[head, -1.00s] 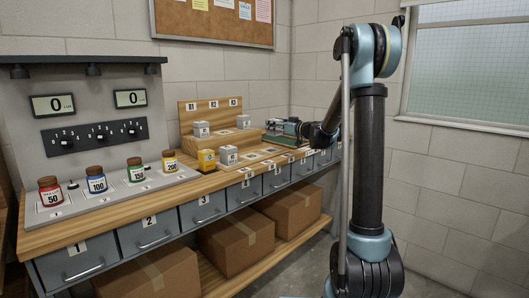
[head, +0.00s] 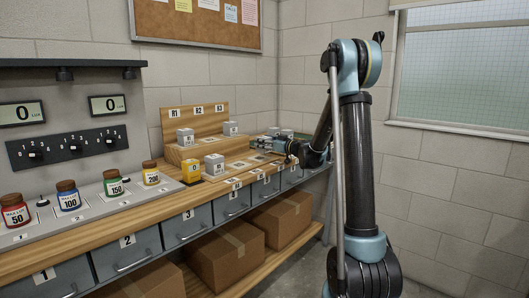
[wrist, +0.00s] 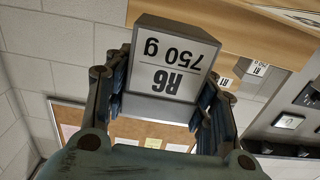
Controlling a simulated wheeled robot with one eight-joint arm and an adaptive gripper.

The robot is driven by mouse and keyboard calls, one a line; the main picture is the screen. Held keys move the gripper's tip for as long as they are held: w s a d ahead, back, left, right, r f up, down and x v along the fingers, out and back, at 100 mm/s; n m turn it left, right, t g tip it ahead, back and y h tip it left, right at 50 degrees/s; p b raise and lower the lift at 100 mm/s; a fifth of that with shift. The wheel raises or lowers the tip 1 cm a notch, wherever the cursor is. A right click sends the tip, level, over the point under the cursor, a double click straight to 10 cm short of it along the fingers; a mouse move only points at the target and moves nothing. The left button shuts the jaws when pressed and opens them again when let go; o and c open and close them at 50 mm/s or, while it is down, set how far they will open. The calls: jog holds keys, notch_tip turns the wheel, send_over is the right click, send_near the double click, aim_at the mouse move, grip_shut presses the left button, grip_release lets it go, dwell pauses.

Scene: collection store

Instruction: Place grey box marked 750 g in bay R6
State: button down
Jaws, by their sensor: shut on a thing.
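My gripper (wrist: 165,95) is shut on the grey box marked R6 750 g (wrist: 172,60) in the wrist view. The box's label faces the camera and reads upside down, with a finger on each side of the box. In the head view my gripper (head: 288,148) is over the far right part of the wooden bench. The held box is hard to make out there. Flat marked bays lie on the bench (head: 240,168) left of my gripper. Their markings are too small to read, so I cannot tell which is R6.
A raised wooden step (head: 178,152) with a back board marked R1, R2, R3 holds grey boxes (head: 186,137) (head: 230,128). Several labelled jars (head: 151,173) stand left. Bare bench shows along the front edge.

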jog(key=shift+f, duration=1.85)
jog(key=c, duration=0.7)
grip_release()
jog(key=shift+d, duration=0.1)
